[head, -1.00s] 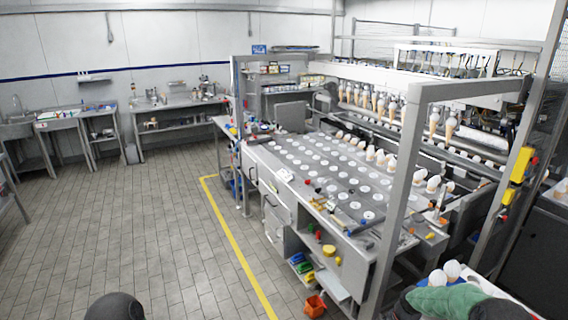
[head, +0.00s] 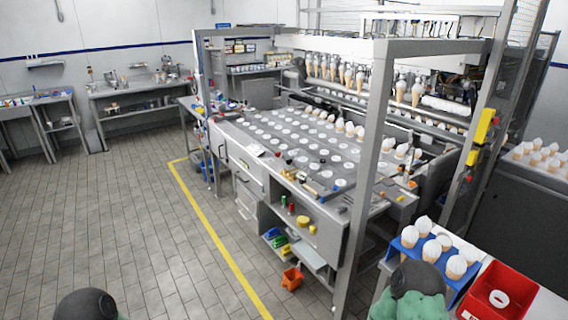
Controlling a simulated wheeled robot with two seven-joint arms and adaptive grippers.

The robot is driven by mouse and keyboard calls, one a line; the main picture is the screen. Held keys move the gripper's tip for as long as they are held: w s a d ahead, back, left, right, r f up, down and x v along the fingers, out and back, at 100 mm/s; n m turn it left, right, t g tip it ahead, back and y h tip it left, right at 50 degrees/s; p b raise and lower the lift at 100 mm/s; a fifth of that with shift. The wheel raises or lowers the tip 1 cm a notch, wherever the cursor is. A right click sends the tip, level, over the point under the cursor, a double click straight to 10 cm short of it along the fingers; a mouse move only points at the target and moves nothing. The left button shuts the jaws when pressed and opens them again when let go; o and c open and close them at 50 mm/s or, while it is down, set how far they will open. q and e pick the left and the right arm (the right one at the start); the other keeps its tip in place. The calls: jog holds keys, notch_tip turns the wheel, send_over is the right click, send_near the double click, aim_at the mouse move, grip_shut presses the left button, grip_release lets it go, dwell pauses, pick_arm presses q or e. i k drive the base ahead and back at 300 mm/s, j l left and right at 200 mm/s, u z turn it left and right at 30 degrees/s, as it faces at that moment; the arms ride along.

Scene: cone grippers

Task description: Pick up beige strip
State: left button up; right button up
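I cannot make out a beige strip with certainty. Small items, some of them tan, lie along the near edge of the machine's grey table (head: 262,170), too small to tell apart. Neither gripper shows. Only dark, rounded parts, apparently of my own arms, show at the bottom left and bottom right, the right one with green on it.
A grey frame post (head: 368,150) stands in front of the machine. At the lower right are a blue tray (head: 447,292) with several white-topped cones and a red bin (head: 519,287). An orange bin (head: 291,279) sits low by the machine. The tiled floor at left is clear.

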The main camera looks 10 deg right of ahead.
aim_at(309, 188)
jog(key=i+j, duration=0.1)
jog(key=i, duration=0.3)
jog(key=i+j+z, duration=0.15)
jog(key=i, duration=0.6)
